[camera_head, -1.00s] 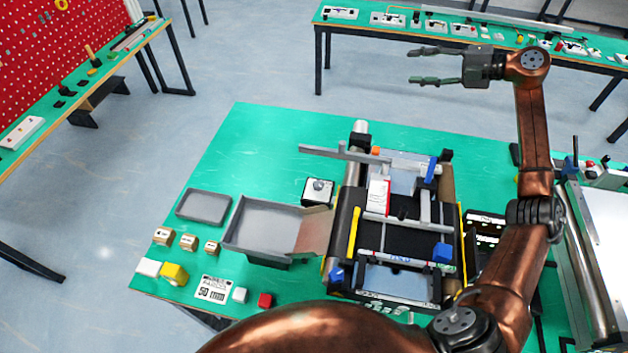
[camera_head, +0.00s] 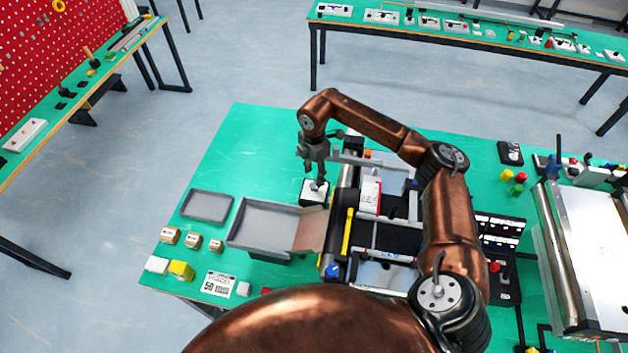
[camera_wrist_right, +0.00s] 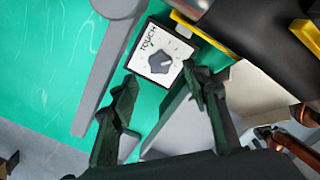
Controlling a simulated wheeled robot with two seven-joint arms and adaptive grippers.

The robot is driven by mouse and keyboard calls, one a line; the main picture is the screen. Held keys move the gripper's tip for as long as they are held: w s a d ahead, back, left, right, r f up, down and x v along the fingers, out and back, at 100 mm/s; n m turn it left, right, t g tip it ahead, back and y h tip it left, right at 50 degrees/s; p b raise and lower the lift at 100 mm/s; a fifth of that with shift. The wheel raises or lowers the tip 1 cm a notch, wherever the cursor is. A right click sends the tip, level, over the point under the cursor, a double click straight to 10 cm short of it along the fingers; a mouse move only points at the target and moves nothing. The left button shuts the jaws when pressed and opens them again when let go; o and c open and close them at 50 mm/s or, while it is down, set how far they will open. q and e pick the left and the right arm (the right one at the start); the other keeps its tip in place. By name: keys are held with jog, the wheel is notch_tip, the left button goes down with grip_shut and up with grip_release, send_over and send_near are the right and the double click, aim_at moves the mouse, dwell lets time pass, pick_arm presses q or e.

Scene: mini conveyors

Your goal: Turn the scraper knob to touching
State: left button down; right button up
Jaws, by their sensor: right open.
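The scraper knob (camera_wrist_right: 160,63) is a dark grey dial on a white-topped box (camera_wrist_right: 148,70) with the word TOUCH by one corner, in the right wrist view. In the head view the knob box (camera_head: 313,193) stands between the grey tray and the mini conveyor. My right gripper (camera_head: 319,180) points down over the box in the head view and partly hides the knob. In the right wrist view the right gripper's fingers (camera_wrist_right: 160,88) are apart, with the knob ahead between them and nothing held. The pointer's exact direction is unclear. My left gripper is not in view.
The mini conveyor (camera_head: 349,232) is to the right of the box, partly behind my arm. A grey tray (camera_head: 262,222) with a brown chute is to its left. Several small blocks, including a yellow one (camera_head: 181,270), lie at the front left. The table's back left is clear.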

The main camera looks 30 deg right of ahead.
aim_at(315, 185)
notch_tip(315, 185, down, 4)
jog(key=shift+d+p, duration=0.15)
jog(key=shift+p, duration=0.2)
jog(key=shift+f, duration=0.6)
jog(key=shift+c, duration=0.5)
jog(key=c, duration=1.1)
jog(key=shift+o, duration=0.2)
